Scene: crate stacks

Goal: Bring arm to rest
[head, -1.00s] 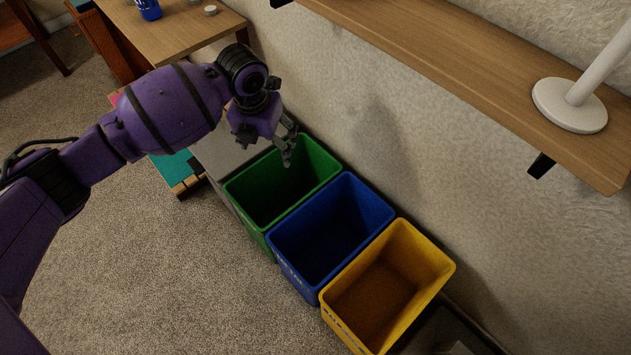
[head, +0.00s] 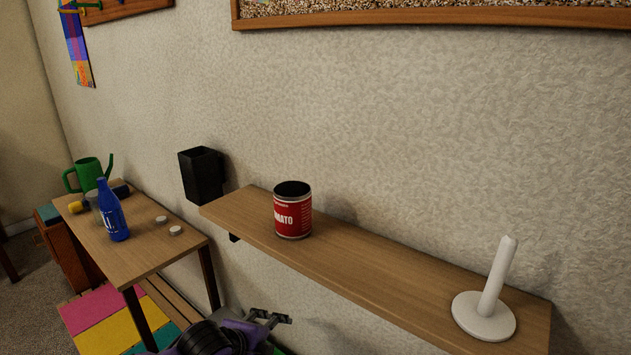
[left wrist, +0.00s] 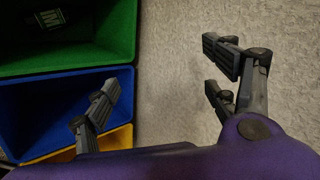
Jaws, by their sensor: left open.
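My left gripper (head: 268,318) shows at the bottom of the head view, below the wall shelf, with much of my purple arm cut off by the frame. In the left wrist view my left gripper (left wrist: 165,72) has its fingers spread wide apart with nothing between them. Beside it in that view are the green crate (left wrist: 115,35), the blue crate (left wrist: 65,75) and the yellow crate (left wrist: 122,135). A dark item with pale lettering (left wrist: 45,22) shows inside the green crate. My right gripper is in neither view.
The wooden shelf (head: 375,280) carries a red tomato can (head: 293,218) and a white upright holder (head: 485,318). A black wall box (head: 202,176) hangs left of it. A side table (head: 150,245) holds a blue bottle (head: 112,212) and a green watering can (head: 87,172).

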